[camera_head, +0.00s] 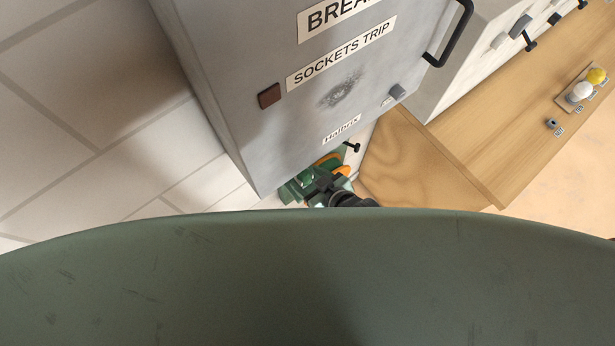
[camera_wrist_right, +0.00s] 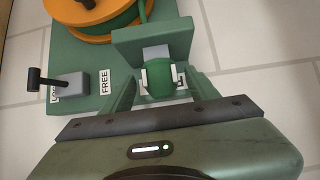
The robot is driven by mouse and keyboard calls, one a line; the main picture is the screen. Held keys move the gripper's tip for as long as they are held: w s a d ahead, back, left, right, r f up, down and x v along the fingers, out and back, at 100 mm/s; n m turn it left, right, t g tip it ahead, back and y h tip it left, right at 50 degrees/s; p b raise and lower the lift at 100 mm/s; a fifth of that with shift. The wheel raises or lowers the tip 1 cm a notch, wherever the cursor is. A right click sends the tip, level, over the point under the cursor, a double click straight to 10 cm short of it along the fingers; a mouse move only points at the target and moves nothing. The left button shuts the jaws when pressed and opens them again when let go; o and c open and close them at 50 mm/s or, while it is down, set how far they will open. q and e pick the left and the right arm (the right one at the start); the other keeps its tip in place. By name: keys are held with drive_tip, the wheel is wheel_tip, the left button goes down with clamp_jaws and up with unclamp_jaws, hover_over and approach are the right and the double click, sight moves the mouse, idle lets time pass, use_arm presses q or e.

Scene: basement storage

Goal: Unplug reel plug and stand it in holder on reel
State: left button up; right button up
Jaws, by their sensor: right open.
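The reel (camera_wrist_right: 95,15) shows in the right wrist view with orange flanges and a green drum, on a green base (camera_wrist_right: 62,125). A green upright bracket (camera_wrist_right: 180,38) with a pale grey block stands on its right. A rounded green piece, which looks like the plug (camera_wrist_right: 160,82), is right below that block. Whether it is seated in it I cannot tell. My right gripper (camera_wrist_right: 161,76) is open, with its fingertips on either side of the plug. In the head view the reel (camera_head: 331,161) is small and partly hidden by my arm. My left gripper is out of view.
A black-handled lever (camera_wrist_right: 48,82) marked LOCK and FREE sits on the base. A grey breaker cabinet (camera_head: 230,60) overhangs the reel in the head view. A wooden bench (camera_head: 470,150) with switches and coloured knobs is at right. Pale tiled floor surrounds the base.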

drive_tip(key=v, duration=0.7)
drive_tip(key=shift+b, duration=0.4)
idle(0.3)
drive_tip(key=s+d+f+m+g+h+b, duration=0.1)
drive_tip(key=s+d+f+b, duration=0.2)
drive_tip(key=f, duration=0.6)
drive_tip(key=s+d+f+m+g+h+b, duration=0.15)
drive_tip(key=d+f, duration=0.35)
drive_tip(key=f, duration=0.5)
drive_tip(key=s+d+f+g+h+b, duration=0.15)
drive_tip(key=s+d+f, duration=0.25)
drive_tip(key=f, duration=0.5)
drive_tip(key=s+d+f+m+g+h+b, duration=0.1)
drive_tip(key=s+d+f, duration=0.2)
drive_tip(key=s+f, duration=0.4)
drive_tip(key=s+d+f+m+g+h+b, duration=0.1)
drive_tip(key=s+d+f, duration=0.3)
drive_tip(key=s+f, duration=0.4)
drive_tip(key=s+g+b, duration=0.1)
drive_tip(key=s, duration=0.2)
drive_tip(key=shift+s, duration=0.3)
